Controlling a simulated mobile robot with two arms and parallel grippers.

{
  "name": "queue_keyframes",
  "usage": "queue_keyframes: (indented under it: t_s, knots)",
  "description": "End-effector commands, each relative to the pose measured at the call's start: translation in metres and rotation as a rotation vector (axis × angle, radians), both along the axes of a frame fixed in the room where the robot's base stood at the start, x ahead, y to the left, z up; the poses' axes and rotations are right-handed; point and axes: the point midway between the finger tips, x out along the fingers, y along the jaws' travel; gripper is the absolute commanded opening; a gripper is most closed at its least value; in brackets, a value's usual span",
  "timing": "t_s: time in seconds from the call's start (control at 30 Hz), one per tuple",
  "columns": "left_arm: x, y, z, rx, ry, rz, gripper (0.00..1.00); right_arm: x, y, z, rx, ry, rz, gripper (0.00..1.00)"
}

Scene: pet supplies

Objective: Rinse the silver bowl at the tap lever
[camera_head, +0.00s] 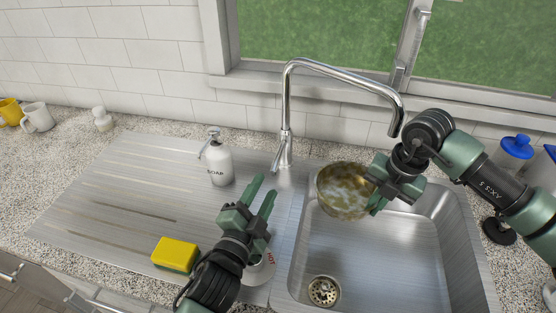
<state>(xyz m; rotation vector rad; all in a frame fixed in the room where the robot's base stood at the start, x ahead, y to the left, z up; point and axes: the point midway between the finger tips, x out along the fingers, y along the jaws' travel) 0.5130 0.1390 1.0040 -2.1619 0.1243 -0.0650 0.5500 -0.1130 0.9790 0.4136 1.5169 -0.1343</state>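A metal bowl (343,191), tinted brownish-gold with white foam inside, is held over the left part of the sink basin, its opening tilted toward the camera. My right gripper (376,187) is shut on its right rim. The chrome tap (288,105) arches over the sink, its spout end (396,122) above and to the right of the bowl. The tap lever (281,155) is at the tap's base. No water stream shows. My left gripper (263,188) is open and empty, below and left of the lever, apart from it.
A soap bottle (220,164) stands left of the tap. A yellow sponge (175,254) lies on the drainboard (120,190). Mugs (37,117) stand far left; a blue-lidded jar (515,150) is right.

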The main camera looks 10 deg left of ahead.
Motion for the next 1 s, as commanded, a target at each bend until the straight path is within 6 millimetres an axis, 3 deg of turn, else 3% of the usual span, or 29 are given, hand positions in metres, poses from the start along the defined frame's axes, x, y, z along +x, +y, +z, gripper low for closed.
queue_keyframes:
  t_s: [0.3,0.5,0.7,0.97,1.0]
  knots:
    - [0.064,-0.006,0.002,0.002,-0.004,0.002,0.38,0.000,0.000,0.000,0.001,-0.001,0.000,0.00]
    - [0.094,-0.010,0.002,0.001,-0.003,0.003,0.38,0.000,0.000,0.000,0.001,-0.001,0.000,0.00]
    - [0.106,-0.011,0.001,0.001,-0.001,0.003,0.38,0.000,0.000,0.000,0.001,-0.001,0.000,0.00]
    - [0.107,-0.011,0.001,0.001,-0.001,0.003,0.38,0.000,0.000,0.000,0.001,-0.001,0.000,0.00]
    - [0.107,-0.011,0.001,0.001,-0.001,0.003,0.30,0.000,0.000,0.000,0.001,-0.001,0.000,0.00]
